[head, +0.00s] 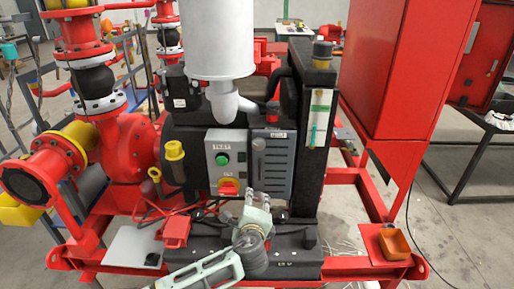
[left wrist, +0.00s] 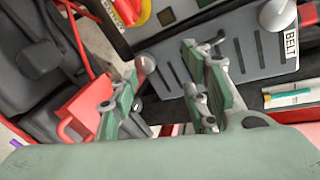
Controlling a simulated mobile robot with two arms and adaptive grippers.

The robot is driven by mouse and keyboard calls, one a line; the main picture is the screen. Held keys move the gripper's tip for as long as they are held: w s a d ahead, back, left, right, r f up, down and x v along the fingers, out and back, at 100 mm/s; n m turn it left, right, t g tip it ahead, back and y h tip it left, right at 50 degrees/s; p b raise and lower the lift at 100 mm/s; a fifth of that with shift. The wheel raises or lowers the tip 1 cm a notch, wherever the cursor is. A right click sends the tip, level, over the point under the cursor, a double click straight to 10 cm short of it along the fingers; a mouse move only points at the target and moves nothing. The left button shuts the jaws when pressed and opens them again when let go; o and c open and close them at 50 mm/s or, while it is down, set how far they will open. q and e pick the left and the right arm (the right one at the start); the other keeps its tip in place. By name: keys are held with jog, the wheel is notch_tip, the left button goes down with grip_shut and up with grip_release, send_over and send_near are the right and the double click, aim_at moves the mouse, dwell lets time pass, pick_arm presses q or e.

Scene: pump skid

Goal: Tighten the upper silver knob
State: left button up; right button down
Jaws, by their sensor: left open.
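The grey slotted belt cover (head: 272,165) is on the front of the machine, right of the control box. The upper silver knob (head: 258,143) is near the cover's top left. In the left wrist view, it is the round knob (left wrist: 277,14) beside the BELT label, at the upper right. A second, lower silver knob (left wrist: 145,62) shows near the left fingertips there; in the head view my gripper hides its place. My left gripper (head: 257,199) is open and empty, in front of the cover's lower edge, below the upper knob. Its green-padded fingers (left wrist: 168,68) are spread. My right gripper is not in view.
The control box (head: 223,163) with green and red buttons is left of the cover. A black battery (head: 290,262) lies below.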

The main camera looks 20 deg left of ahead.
aim_at(258, 148)
pick_arm(q)
jog(key=w+r+m+t, duration=0.4)
jog(key=r, duration=1)
jog(key=shift+y, duration=0.4)
jog(key=x, duration=0.2)
jog(key=p+x, duration=0.1)
jog(key=x, duration=0.1)
jog(key=p+x, duration=0.1)
jog(key=x, duration=0.1)
jog(key=shift+w+f, duration=0.15)
jog(key=shift+f, duration=0.15)
jog(key=shift+x, duration=0.9)
jog(key=shift+a+f, duration=0.1)
